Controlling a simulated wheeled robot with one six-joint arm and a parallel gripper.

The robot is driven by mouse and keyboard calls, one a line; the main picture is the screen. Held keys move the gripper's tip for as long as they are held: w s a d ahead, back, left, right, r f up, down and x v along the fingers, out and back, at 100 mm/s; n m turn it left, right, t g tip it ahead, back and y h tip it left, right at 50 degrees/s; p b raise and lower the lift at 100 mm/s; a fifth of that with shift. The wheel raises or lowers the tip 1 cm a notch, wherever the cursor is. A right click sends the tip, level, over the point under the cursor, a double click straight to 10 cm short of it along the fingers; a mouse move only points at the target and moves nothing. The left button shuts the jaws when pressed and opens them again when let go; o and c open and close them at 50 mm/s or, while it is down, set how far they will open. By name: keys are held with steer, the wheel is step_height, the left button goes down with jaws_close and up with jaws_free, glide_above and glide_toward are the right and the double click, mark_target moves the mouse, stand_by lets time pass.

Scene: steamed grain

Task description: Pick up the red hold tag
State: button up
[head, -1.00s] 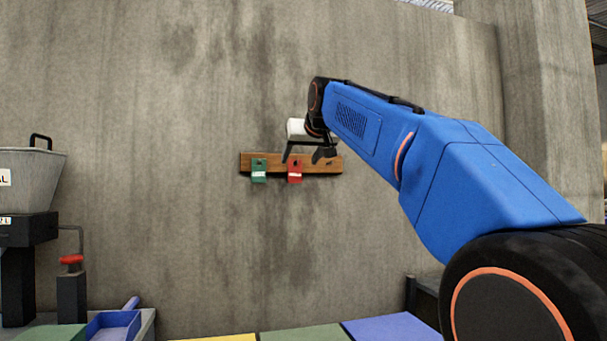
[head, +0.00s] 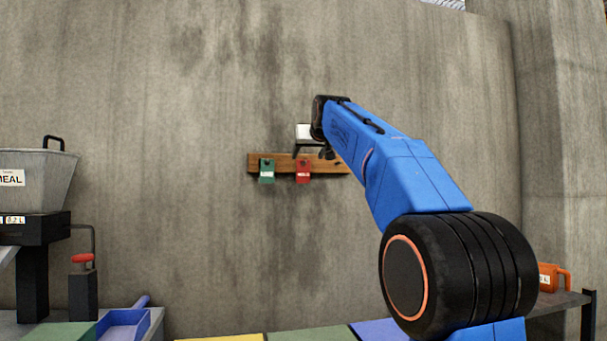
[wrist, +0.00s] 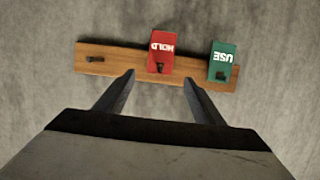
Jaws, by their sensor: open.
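The red hold tag (head: 303,172) hangs on a peg of a wooden rail on the concrete wall, to the right of the green USE tag (head: 267,171). In the wrist view the picture is upside down; the red hold tag (wrist: 161,50) shows between and beyond the two fingertips, and the green tag (wrist: 222,60) sits to its right. My gripper (wrist: 158,78) is open and empty, its fingers on either side of the red tag's peg end. In the head view my gripper (head: 312,150) is at the rail just above the red tag, partly hidden by my arm.
The wooden rail (wrist: 120,60) has a bare peg (wrist: 96,59) beside the red tag. A grey meal bin (head: 35,185) stands at the left. Coloured mats (head: 305,334) and a blue tray (head: 123,328) lie below. An orange jug (head: 549,278) stands at the right.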

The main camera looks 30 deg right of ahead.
mark_target(303, 172)
steer(key=shift+x, duration=3.25)
steer(key=shift+r, duration=0.15)
steer(key=c, duration=1.1)
